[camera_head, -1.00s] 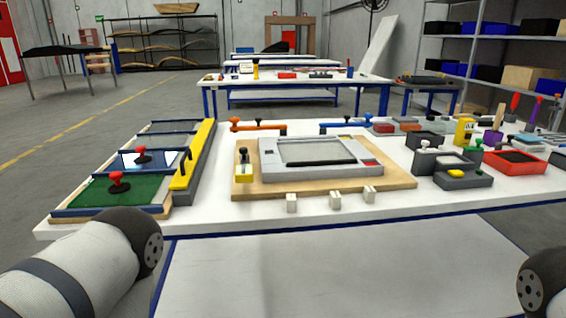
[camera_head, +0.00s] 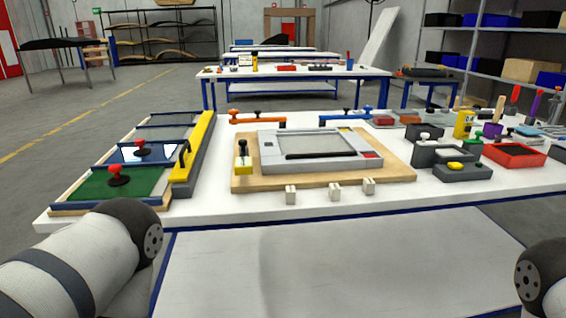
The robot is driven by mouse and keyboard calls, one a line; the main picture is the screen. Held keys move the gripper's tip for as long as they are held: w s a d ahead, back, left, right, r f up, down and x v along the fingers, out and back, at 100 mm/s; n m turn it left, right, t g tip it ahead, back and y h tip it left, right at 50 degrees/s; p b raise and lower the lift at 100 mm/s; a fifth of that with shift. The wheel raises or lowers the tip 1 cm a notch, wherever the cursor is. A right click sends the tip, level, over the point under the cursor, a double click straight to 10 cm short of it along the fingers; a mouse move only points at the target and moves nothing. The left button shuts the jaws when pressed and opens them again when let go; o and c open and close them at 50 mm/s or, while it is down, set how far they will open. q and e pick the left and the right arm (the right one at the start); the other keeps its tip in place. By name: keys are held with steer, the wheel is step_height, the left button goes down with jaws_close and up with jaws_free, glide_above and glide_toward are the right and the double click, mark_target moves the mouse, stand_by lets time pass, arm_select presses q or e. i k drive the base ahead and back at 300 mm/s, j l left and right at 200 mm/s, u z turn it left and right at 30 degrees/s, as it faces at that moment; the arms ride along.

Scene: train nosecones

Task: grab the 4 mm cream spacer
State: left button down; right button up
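Three small cream blocks stand in a row along the front edge of the white table, in front of the wooden board: a left one (camera_head: 291,197), a middle one (camera_head: 335,191) and a right one (camera_head: 369,186). They look like the spacers. They are too small here to tell which is 4 mm. Part of my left arm shows at the lower left and a bit of my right arm at the lower right. Neither gripper is in view, and nothing touches the blocks.
Behind the blocks lies a wooden board (camera_head: 242,185) bearing a grey frame (camera_head: 330,166). A rack with green and blue panels and a yellow-handled bar (camera_head: 204,145) is at the left. A grey fixture (camera_head: 461,173) and a red tray (camera_head: 515,155) are at the right.

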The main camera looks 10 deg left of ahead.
mark_target(369, 184)
steer(key=i+l+u, duration=0.1)
steer(key=l, duration=0.25)
steer(key=i+l+u, duration=0.1)
steer(key=l, duration=0.3)
steer(key=i+l+u, duration=0.1)
steer(key=i+l, duration=0.15)
steer(key=l, duration=0.15)
steer(key=i+l+u, duration=0.1)
steer(key=l, duration=0.3)
steer(key=i+l, duration=0.1)
steer(key=l, duration=0.3)
steer(key=i+u, duration=0.05)
